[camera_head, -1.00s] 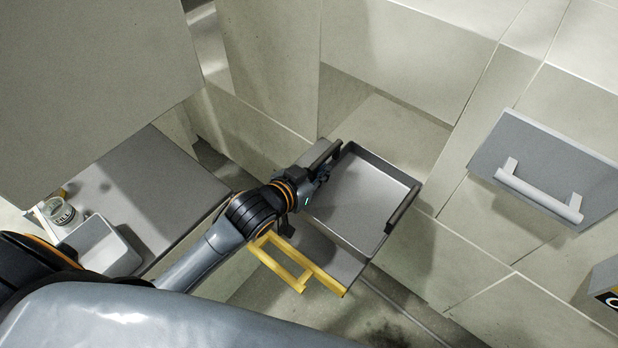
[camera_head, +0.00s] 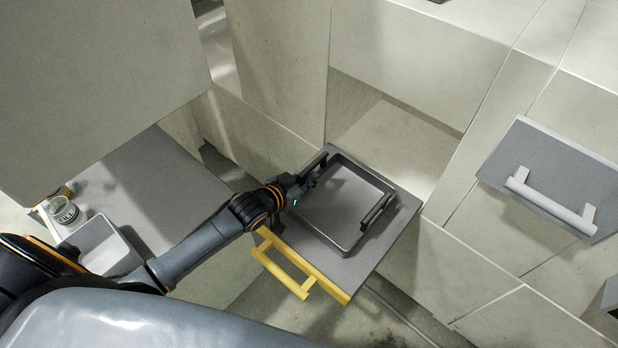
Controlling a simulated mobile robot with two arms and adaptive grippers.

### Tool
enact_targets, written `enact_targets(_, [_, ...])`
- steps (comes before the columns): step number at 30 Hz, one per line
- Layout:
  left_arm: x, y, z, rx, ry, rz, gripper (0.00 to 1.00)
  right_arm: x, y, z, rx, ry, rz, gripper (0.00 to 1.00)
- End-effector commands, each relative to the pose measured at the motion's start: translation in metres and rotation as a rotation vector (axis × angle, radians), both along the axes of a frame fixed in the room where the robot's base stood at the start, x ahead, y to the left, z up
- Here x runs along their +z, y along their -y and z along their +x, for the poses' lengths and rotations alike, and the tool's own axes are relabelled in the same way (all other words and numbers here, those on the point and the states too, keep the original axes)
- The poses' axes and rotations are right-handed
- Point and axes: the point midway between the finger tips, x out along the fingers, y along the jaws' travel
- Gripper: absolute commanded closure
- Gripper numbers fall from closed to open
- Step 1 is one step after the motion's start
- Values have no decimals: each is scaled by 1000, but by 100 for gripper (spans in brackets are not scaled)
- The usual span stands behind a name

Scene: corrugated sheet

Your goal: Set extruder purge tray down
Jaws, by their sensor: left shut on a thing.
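The extruder purge tray (camera_head: 345,203) is a shallow grey metal pan with a dark handle on its left side and another on its right. It is over a grey shelf (camera_head: 397,222) that has a yellow handle at its front, and it appears to rest on it or sit very close above it. My left gripper (camera_head: 307,181) reaches in from the left and is shut on the tray's left handle. Its fingertips are partly hidden. My right gripper is not in view.
A yellow handle (camera_head: 290,270) sticks out at the shelf's front. A grey side surface (camera_head: 150,185) at left holds a light bin (camera_head: 103,246) and a labelled jar (camera_head: 62,211). Pale block walls stand behind. A grey panel with a light handle (camera_head: 550,200) is at right.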

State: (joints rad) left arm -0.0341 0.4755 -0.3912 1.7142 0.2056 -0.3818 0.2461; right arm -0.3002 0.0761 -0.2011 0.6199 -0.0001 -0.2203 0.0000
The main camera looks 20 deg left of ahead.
Motion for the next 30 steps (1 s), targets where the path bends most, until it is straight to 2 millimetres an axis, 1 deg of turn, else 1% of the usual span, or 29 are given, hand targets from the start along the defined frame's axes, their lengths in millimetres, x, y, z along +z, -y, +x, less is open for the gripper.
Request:
enact_targets(1, [2,1,1,0,4,-4,100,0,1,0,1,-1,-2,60])
enact_targets(6, [1,1,1,0,4,-4,100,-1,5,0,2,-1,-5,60])
enact_targets(7, [-1,0,0,0,-1,0,86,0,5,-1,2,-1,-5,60])
enact_targets(8, [-1,0,0,0,0,0,80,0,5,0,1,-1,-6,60])
enact_targets(9, [-1,0,0,0,0,0,72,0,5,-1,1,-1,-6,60])
enact_targets(10, [-1,0,0,0,0,0,68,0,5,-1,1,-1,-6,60])
enact_targets(19, [1,0,0,0,0,0,68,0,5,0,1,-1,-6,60])
enact_targets(22, [3,-2,-5,0,-1,0,68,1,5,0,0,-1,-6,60])
enact_targets(26, [12,-7,-23,-1,-2,0,68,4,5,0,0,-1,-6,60])
enact_targets(30, [25,-17,-50,0,-3,2,68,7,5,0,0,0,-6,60])
